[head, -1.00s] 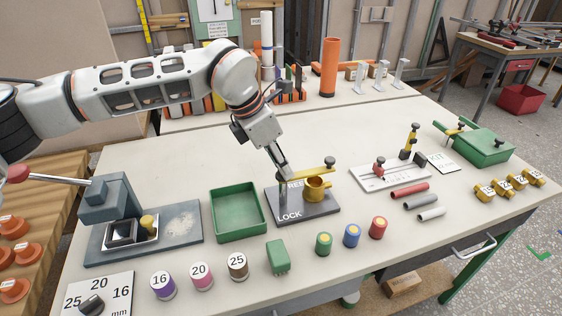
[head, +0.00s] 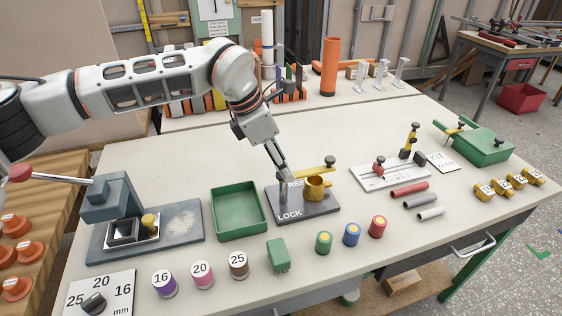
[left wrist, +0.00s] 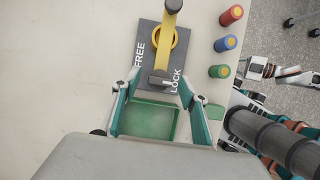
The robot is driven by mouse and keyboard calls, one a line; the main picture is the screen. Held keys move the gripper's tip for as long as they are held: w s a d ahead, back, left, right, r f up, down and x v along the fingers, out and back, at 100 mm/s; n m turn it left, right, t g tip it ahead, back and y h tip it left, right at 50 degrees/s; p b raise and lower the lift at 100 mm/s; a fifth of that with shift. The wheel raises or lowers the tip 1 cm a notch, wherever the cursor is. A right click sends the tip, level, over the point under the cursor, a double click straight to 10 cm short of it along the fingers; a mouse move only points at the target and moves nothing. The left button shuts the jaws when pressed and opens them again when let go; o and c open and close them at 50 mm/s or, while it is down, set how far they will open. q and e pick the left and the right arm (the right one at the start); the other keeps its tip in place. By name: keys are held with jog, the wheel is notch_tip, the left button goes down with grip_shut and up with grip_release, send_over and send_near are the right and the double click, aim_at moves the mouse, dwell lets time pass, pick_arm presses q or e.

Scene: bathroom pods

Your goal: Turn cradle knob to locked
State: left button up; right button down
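The cradle is a dark grey plate (head: 322,208) marked FREE and LOCK, with a yellow ring-shaped cup (head: 316,187) on it. A yellow bar (head: 312,171) runs above the cup, with a black knob (head: 330,161) at its far end. My left gripper (head: 286,178) points down at the bar's near end, above the LOCK side. In the left wrist view its teal fingers (left wrist: 160,84) are spread on either side of the bar's dark end piece (left wrist: 160,79). Contact cannot be made out. Part of what looks like my right gripper (left wrist: 256,70) shows there, small.
A green tray (head: 214,218) stands just left of the plate. A green block (head: 278,256) and several coloured cylinders stand in front. A white fixture (head: 370,182) and loose tubes lie to the right. The bench behind the plate is mostly clear.

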pick_arm(q)
jog(key=v, duration=1.2)
jog(key=shift+d, duration=0.1)
